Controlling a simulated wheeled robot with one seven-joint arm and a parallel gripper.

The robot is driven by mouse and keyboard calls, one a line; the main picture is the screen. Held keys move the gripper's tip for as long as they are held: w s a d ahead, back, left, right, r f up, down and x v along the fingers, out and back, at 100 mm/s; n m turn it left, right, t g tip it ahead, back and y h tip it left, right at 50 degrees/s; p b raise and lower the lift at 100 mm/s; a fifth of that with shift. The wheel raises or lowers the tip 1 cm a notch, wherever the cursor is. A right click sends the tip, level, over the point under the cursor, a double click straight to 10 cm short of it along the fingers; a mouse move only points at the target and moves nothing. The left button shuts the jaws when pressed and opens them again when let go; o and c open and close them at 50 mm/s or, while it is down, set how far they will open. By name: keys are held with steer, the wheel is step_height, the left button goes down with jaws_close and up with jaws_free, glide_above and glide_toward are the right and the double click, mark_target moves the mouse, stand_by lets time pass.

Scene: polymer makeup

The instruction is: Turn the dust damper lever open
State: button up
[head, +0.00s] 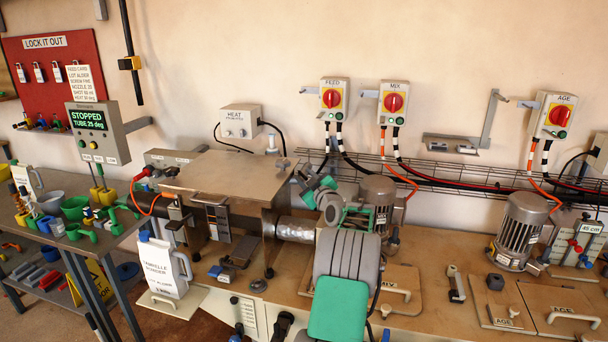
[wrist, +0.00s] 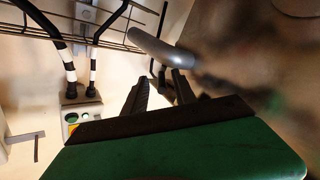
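I cannot pick out the dust damper lever for certain in either view. In the wrist view, my gripper (wrist: 160,82) has two dark fingers standing apart with nothing visible between them. A smooth grey rounded bar (wrist: 162,46) shows just beyond the fingertips; I cannot tell whether it is the lever or whether it touches them. In the head view, my grey and green arm rises from the bottom centre, and its hand is over the bench among the machines. The fingertips are too small to make out there.
Red-knobbed FEED (head: 333,99), MIX (head: 393,103) and AGE (head: 553,115) boxes hang on the wall above a wire cable tray (head: 455,181). Motors (head: 523,231) stand on the bench at right. A black pole (head: 131,40) hangs upper left.

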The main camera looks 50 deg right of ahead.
steer(key=shift+w, duration=0.25)
jaws_close()
stand_by(0.4)
